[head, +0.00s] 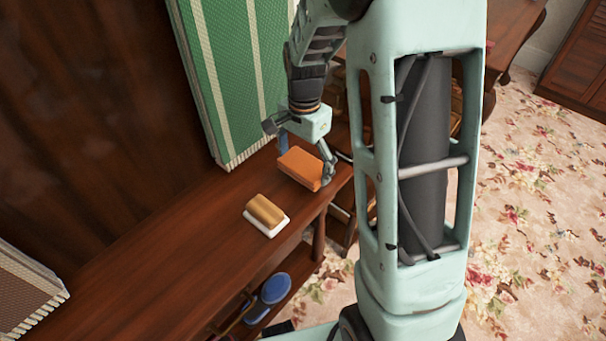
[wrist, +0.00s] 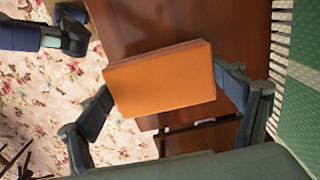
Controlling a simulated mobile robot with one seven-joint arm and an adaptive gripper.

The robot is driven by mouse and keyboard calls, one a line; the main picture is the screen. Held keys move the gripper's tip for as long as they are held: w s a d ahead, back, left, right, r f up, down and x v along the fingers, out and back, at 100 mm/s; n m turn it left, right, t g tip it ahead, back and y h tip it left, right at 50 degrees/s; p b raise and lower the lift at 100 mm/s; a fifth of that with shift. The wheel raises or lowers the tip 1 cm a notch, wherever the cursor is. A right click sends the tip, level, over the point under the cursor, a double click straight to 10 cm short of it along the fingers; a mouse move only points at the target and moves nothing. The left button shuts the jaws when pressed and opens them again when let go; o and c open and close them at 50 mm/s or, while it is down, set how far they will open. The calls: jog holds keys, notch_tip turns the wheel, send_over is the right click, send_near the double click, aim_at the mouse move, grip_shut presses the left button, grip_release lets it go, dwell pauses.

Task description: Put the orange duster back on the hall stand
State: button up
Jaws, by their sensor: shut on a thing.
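The orange duster (head: 300,168) is a flat block held between the two fingers of my gripper (head: 306,162). In the wrist view the orange duster (wrist: 162,82) fills the gap between the fingers of my gripper (wrist: 168,97), one finger at each end. The hall stand (head: 165,245) is a long dark reddish-brown wooden piece with a flat top. The duster is at the right end of that top, over or on it. I cannot tell whether its underside touches the wood.
A tan-backed brush with a white base (head: 266,213) lies on the top, nearer than the duster. A green striped panel (head: 235,75) stands behind. A blue round item (head: 275,287) is on the lower shelf. The top's left part is bare. Floral carpet (head: 540,200) lies right.

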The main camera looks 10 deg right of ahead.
aim_at(304, 173)
jog(key=shift+w+f, duration=0.15)
jog(key=shift+f, duration=0.2)
jog(key=shift+w+f+b, duration=0.2)
jog(key=shift+f+b, duration=1.25)
jog(key=shift+f, duration=0.15)
jog(key=shift+f, duration=0.15)
jog(key=o, duration=1)
notch_tip(304, 173, up, 12)
jog(key=shift+r+p, duration=0.15)
jog(key=shift+p, duration=1.05)
